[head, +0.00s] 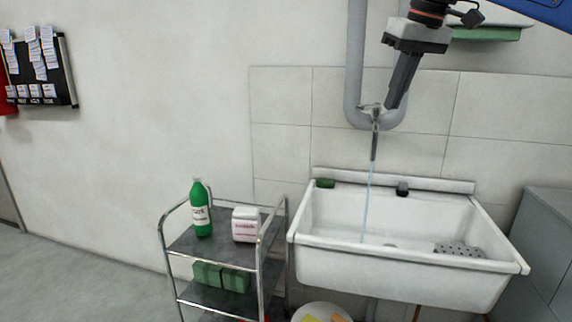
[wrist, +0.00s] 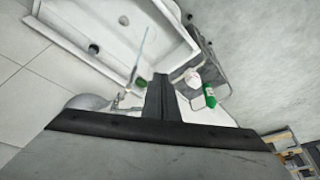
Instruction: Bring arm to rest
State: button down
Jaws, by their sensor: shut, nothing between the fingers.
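My gripper (head: 388,106) hangs from the upper right in the head view, its dark fingers pointing down beside the tap (head: 375,114) above the sink. The fingers are shut with nothing seen between them. In the wrist view my gripper (wrist: 160,78) shows as closed dark fingers, with the tap (wrist: 122,100) just to their left. A thin blue stream of water (head: 368,195) runs from the tap into the white sink (head: 400,268). Whether the fingers touch the tap cannot be told.
A metal trolley (head: 215,268) left of the sink holds a green bottle (head: 201,210) and a white box (head: 245,224). A grey pipe (head: 354,60) runs down the wall behind the tap. A grey cabinet (head: 548,240) stands at right. Open floor lies at the left.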

jog(key=s+d+f+m, duration=0.1)
jog(key=s+d+f, duration=0.1)
jog(key=s+f, duration=0.6)
jog(key=s+d+f+m+h, duration=0.1)
jog(key=s+f, duration=0.6)
jog(key=f, duration=1.2)
jog(key=s+d+f+m+t, duration=0.1)
jog(key=s+d+f+m, duration=0.1)
jog(key=s+f, duration=0.6)
notch_tip(320, 180, down, 6)
jog(key=shift+s+d+r+m+h, duration=0.1)
jog(key=shift+s+d+m+h, duration=0.2)
jog(key=shift+d, duration=0.2)
jog(key=shift+d, duration=0.1)
